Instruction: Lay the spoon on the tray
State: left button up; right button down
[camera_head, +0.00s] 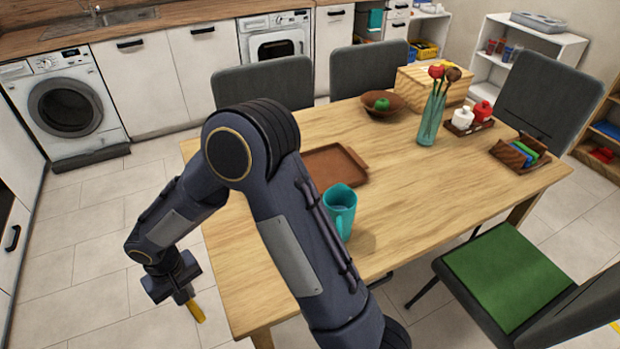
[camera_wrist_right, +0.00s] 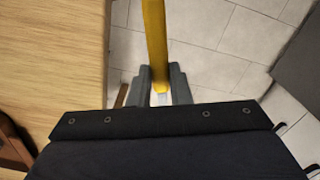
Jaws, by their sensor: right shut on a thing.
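My right gripper (camera_head: 186,297) is at the lower left of the head view, beyond the table's left edge and over the floor. It is shut on the spoon, a long yellow piece (camera_head: 196,312). In the right wrist view, the spoon (camera_wrist_right: 154,45) runs up from between the fingers (camera_wrist_right: 160,88); its far end is out of frame. The brown tray (camera_head: 345,178) lies on the table behind my arm, which hides its left part. The tray is apart from the gripper. My left gripper is not in view.
A teal mug (camera_head: 340,212) stands on the wooden table (camera_head: 420,215) just in front of the tray. A glass vase (camera_head: 431,120), a brown bowl (camera_head: 383,106) and a caddy (camera_head: 518,156) stand farther back and right. Chairs surround the table. The table's front right is clear.

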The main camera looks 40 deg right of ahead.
aim_at(323, 172)
jog(key=k+l+u, duration=0.2)
jog(key=k+l, duration=0.3)
jog(key=l, duration=0.25)
jog(key=k+l+u, duration=0.2)
jog(key=k+l, duration=0.35)
jog(key=l, duration=0.15)
